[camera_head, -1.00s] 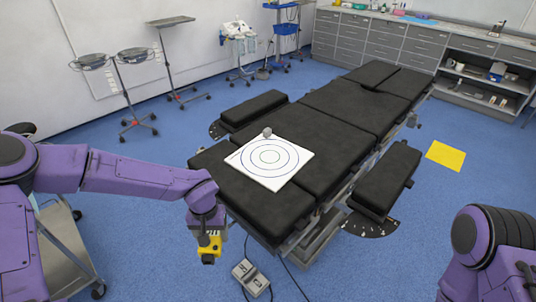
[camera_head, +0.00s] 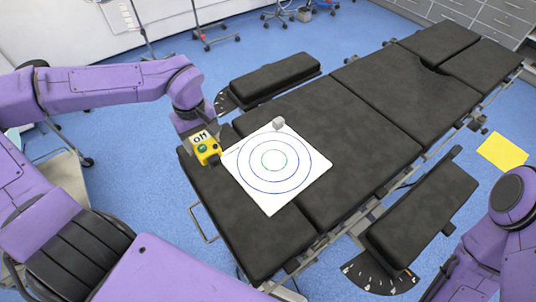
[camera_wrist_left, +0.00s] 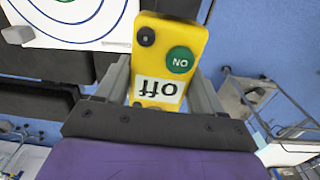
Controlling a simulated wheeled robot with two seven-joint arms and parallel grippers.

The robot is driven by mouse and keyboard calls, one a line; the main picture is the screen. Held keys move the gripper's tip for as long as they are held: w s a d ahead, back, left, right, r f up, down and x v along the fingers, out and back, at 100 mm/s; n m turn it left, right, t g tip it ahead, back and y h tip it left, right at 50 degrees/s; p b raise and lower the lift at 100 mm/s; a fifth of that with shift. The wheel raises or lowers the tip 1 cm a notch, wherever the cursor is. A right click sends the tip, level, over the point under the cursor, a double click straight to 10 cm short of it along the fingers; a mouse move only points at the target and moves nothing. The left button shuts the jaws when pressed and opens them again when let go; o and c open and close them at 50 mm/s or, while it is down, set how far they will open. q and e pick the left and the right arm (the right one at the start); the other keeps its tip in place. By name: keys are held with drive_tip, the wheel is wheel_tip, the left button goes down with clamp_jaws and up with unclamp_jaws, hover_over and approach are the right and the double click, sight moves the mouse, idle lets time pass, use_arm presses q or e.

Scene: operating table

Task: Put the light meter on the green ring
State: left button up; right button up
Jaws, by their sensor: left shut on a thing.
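The light meter (camera_head: 207,149) is a yellow box with a green button marked ON and a white label marked OFF. My left gripper (camera_head: 196,136) is shut on it and holds it at the left corner of the white target sheet. In the left wrist view the meter (camera_wrist_left: 172,55) sits between the two fingers of the gripper (camera_wrist_left: 160,80). The green ring (camera_head: 274,160) is the small inner ring on the white sheet (camera_head: 270,200), inside larger blue rings. The meter is left of the ring and apart from it. My right gripper is not in view.
The sheet lies on the black padded operating table (camera_head: 350,125). A small grey object (camera_head: 279,123) stands at the sheet's far corner. A padded arm board (camera_head: 275,80) lies beyond the table's far side. A yellow sheet (camera_head: 502,151) lies on the blue floor at right.

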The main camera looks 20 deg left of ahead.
use_arm(q)
drive_tip(key=shift+w, duration=0.4)
drive_tip(key=shift+w+d+f, duration=0.15)
drive_tip(key=shift+w+f, duration=0.1)
drive_tip(key=shift+w, duration=0.05)
drive_tip(key=w+d+f+b, duration=0.1)
drive_tip(key=w+d+f, duration=0.3)
drive_tip(key=d, duration=0.4)
hover_over(259, 167)
drive_tip(key=f, duration=0.4)
drive_tip(key=shift+s+a+f, duration=0.25)
drive_tip(key=shift+a, duration=0.1)
drive_tip(key=shift+w+d+f, duration=0.1)
drive_tip(key=shift+d+f, duration=0.1)
drive_tip(key=shift+f, duration=0.1)
drive_tip(key=shift+w+d+f, duration=0.1)
drive_tip(key=shift+f, duration=1.6)
drive_tip(key=shift+f, duration=0.1)
drive_tip(key=o, duration=1.3)
